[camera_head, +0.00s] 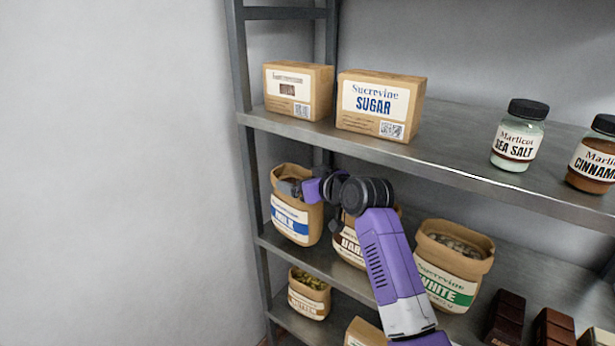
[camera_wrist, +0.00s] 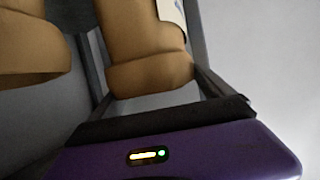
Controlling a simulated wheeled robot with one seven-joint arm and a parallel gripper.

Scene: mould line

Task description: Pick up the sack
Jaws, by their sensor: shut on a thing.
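The brown paper sack with a blue MILK label (camera_head: 291,219) is upright at the left end of the middle shelf, its top rolled open. My gripper (camera_head: 292,187) is at its upper rim and shut on it; the fingertips are partly hidden in the head view. In the wrist view a brown sack (camera_wrist: 150,72) fills the middle, with a bit of its pale label at the top right. I cannot tell whether the sack's base touches the shelf.
A DARK-type sack (camera_head: 349,250) stands just right, partly behind my arm, then a WHITE sack (camera_head: 446,283). The upper shelf (camera_head: 440,166) is close above, with a SUGAR box (camera_head: 378,106) and jars. A smaller sack (camera_head: 309,297) stands below. Bare wall is left.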

